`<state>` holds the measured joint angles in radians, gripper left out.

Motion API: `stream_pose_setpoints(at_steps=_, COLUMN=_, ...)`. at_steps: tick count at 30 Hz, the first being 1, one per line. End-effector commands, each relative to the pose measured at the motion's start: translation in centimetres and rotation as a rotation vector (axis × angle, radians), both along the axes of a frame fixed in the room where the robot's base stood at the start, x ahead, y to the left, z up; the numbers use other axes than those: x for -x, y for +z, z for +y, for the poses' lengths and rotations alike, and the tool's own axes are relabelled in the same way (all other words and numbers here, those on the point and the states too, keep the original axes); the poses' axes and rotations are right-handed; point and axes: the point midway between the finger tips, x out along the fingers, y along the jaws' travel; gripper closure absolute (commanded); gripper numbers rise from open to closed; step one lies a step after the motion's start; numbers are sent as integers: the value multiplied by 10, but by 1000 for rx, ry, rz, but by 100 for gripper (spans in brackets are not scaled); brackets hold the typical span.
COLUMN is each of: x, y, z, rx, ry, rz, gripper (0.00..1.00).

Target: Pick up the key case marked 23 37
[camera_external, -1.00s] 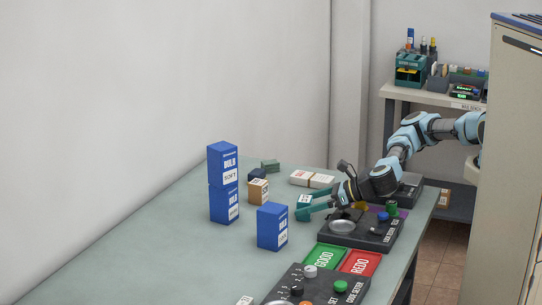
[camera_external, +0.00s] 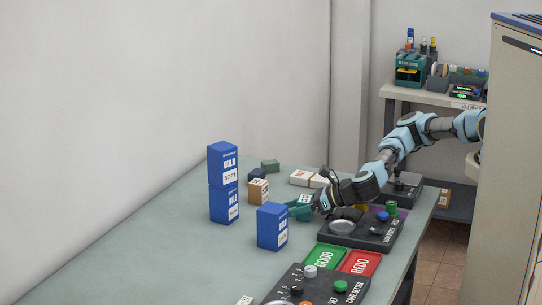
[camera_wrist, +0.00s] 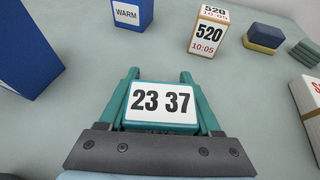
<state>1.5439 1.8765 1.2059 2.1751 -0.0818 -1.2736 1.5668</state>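The key case marked 23 37 (camera_wrist: 162,102) is a small teal case with a white label on its upper face, centred in the wrist view. In the external view it is the teal case (camera_external: 304,199) on the table beside the black console. My gripper (camera_wrist: 160,76) has its teal fingers reaching along both sides of the case, low over the table. The case hides parts of the inner finger edges, so I cannot tell whether the fingers touch it. The external view shows my gripper (camera_external: 297,209) at the case, behind a blue box.
A blue box (camera_external: 272,227) stands close left of my fingers, with stacked blue boxes (camera_external: 223,183) beyond. A tan 520 box (camera_wrist: 208,30), a dark blue and yellow block (camera_wrist: 264,38) and white packs (camera_external: 308,178) stand farther back. The black console (camera_external: 362,229) lies under my wrist.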

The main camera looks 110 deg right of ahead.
Motion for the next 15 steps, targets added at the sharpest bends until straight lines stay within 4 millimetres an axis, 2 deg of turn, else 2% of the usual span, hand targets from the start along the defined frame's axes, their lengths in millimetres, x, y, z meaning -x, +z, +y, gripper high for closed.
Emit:
stream_pose_setpoints(at_steps=2, x=0, y=0, z=0, rx=0, ry=0, rz=0, gripper=46)
stream_pose_setpoints(at_steps=15, x=0, y=0, z=0, rx=0, ry=0, rz=0, gripper=95)
